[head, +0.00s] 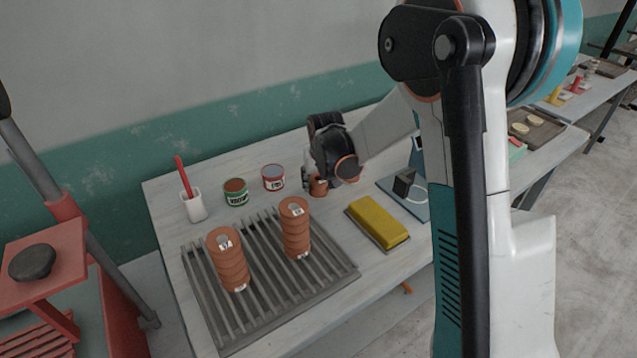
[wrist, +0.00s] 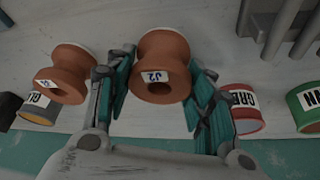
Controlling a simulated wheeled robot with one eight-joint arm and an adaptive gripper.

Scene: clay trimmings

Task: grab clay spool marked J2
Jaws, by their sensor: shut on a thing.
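The clay spool marked J2 (wrist: 160,52) is terracotta with a white label facing the wrist camera. It sits between the two teal-padded fingers of my gripper (wrist: 163,70), which is shut on it. In the head view my gripper (head: 316,184) is low over the back part of the table, and a small part of a terracotta spool (head: 318,188) shows under it. Whether the spool touches the table is not clear. A second terracotta spool (wrist: 68,72) lies just left of the fingers in the wrist view; its label is hard to read.
A slatted rack (head: 205,305) bears two ribbed terracotta stacks (head: 228,262) (head: 296,230). Green (head: 236,193) and red (head: 273,178) tins and a white cup (head: 194,206) stand behind it. A yellow block (head: 377,222) and a blue-grey device (head: 416,205) are at right.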

